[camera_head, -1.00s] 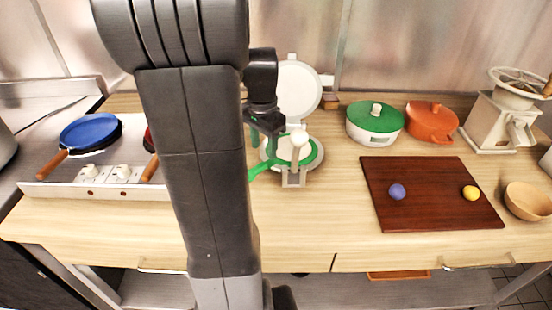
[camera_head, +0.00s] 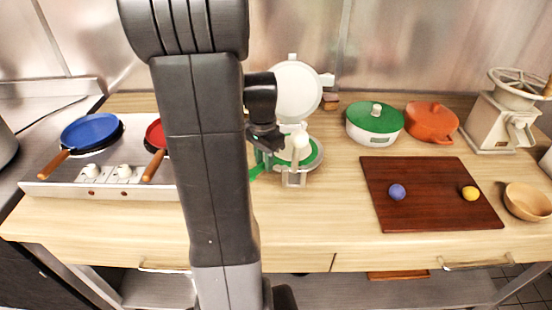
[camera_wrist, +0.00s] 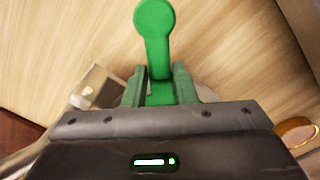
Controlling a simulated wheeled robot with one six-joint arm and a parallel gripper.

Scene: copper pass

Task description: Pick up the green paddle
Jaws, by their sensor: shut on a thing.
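The green paddle (camera_wrist: 154,38) shows in the wrist view as a flat handle with a round end, running back between my fingers. My gripper (camera_wrist: 158,84) is shut on it. In the head view my gripper (camera_head: 264,156) is at the left side of the white tortilla-press-like device, and the paddle's handle (camera_head: 256,172) sticks out below it to the left. The paddle's far part is largely hidden by my gripper and the device's pale lever. I cannot tell whether it touches the plate.
The white press (camera_head: 297,92) stands with its round lid raised. A green-lidded pot (camera_head: 374,122), an orange pot (camera_head: 431,121) and a dark red board (camera_head: 430,215) with two balls are to the right. A stove (camera_head: 110,180) with pans is left. The front middle counter is clear.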

